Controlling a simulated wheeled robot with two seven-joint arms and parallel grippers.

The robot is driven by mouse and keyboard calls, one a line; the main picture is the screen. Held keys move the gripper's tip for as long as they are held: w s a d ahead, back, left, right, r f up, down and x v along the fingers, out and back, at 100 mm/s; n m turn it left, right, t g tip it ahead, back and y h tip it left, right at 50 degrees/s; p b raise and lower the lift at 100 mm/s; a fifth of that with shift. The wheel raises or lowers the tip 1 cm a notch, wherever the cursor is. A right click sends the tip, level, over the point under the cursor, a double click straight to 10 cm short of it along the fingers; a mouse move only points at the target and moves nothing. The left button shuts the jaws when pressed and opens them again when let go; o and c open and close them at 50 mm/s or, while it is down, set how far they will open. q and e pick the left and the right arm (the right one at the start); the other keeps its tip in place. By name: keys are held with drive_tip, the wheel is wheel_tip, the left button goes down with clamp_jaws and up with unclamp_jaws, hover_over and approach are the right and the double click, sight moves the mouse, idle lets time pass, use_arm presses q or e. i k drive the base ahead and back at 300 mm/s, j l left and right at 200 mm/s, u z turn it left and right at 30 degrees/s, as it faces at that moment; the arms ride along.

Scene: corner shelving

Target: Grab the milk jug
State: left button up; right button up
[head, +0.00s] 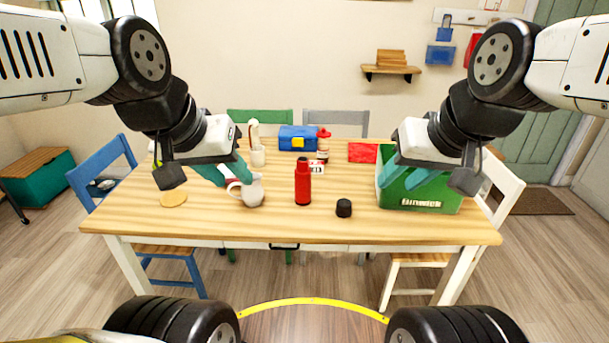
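The milk jug (253,190) is a small pale grey-white jug standing upright on the wooden table, left of the middle. Its handle is on its left side. My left gripper (235,182) has teal fingers that are spread apart. It is above and just behind the jug's left side in the picture; I cannot tell whether it touches the jug. My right gripper (402,182) is open, its teal fingers over the green box (420,192) at the table's right.
A red bottle (303,186) and a black cap (344,208) stand right of the jug. A blue lunch box (298,138), a sauce bottle (323,146) and a pale cup (258,156) are behind. A round coaster (173,199) lies left. The table's front edge is clear.

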sight(252, 195)
drive_tip(key=i+j+z, duration=0.2)
drive_tip(key=j, duration=0.35)
drive_tip(key=j+z, duration=0.15)
drive_tip(key=j, duration=0.35)
drive_tip(key=i+j+z, duration=0.2)
drive_tip(key=j, duration=0.4)
drive_tip(key=k+l, duration=0.05)
